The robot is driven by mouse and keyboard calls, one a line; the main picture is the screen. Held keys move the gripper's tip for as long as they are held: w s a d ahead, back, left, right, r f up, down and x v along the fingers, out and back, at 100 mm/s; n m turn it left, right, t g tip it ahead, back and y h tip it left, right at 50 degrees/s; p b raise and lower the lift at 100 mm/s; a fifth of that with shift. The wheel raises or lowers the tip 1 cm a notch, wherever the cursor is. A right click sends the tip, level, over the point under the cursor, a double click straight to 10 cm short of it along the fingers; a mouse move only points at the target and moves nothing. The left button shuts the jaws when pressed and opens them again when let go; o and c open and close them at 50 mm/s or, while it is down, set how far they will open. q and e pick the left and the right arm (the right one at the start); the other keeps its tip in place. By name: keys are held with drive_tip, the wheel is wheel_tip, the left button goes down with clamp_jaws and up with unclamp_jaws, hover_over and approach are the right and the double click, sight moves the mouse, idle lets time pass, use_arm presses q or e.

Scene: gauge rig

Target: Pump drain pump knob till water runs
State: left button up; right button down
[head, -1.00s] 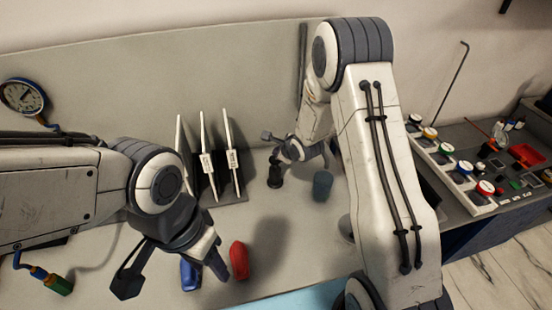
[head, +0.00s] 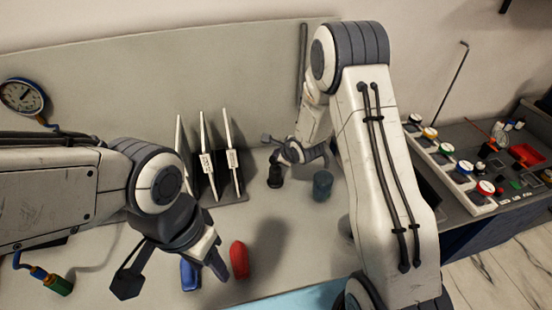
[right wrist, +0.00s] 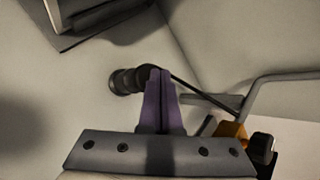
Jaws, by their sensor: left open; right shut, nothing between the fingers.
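A dark, round-topped knob (head: 275,176), which looks like the drain pump knob, stands on the grey bench near the back wall. It also shows in the right wrist view (right wrist: 125,82), just left of and partly behind my fingertips. My right gripper (head: 282,158) is shut and empty, with its fingertips at the top of the knob. In the right wrist view its purple-grey fingers (right wrist: 160,73) are together; whether they touch the knob is unclear. My left gripper (head: 214,266) is open and empty, low over the bench front.
A teal cup (head: 322,185) stands right of the knob. White plates in a rack (head: 233,198) stand to its left. A red object (head: 239,260) and a blue object (head: 190,274) lie by my left gripper. A gauge (head: 23,97) is at the far left.

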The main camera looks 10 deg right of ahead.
drive_tip(key=shift+f+b, duration=0.6)
drive_tip(key=shift+f, duration=0.75)
idle(1.0)
drive_tip(key=shift+r, duration=0.15)
drive_tip(key=shift+r+p, duration=1.6)
drive_tip(key=shift+p, duration=0.2)
drive_tip(key=shift+r, duration=0.1)
wheel_tip(320, 180, up, 5)
drive_tip(key=p, duration=0.5)
idle(1.3)
